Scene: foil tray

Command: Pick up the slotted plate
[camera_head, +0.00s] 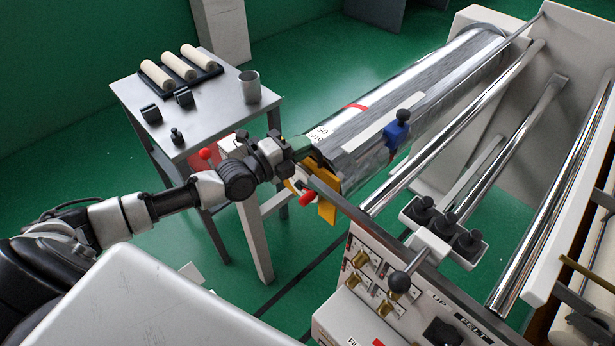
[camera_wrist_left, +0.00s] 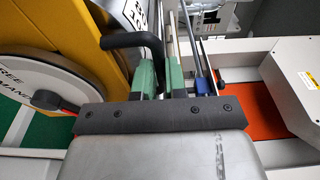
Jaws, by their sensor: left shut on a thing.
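A yellow plate (camera_head: 327,211), which appears to be the slotted plate, is at the near end of the shiny foil roll. In the left wrist view the yellow plate (camera_wrist_left: 103,62) fills the upper left beside a white disc; its slot is not clear. My left gripper (camera_head: 303,149) is at the upper part of the plate. In the left wrist view its green-padded fingers (camera_wrist_left: 163,80) are shut on a black curved handle (camera_wrist_left: 132,40) in front of the plate. How handle and plate join is partly hidden. My right gripper is not in view.
The foil roll (camera_head: 400,95) and chrome bars (camera_head: 465,125) run back to the right. A control panel (camera_head: 385,285) with knobs stands close below. A side table (camera_head: 215,105) holds cream rollers (camera_head: 180,66) and a metal cup (camera_head: 250,87). A red-tipped knob (camera_head: 306,198) sits beside the plate.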

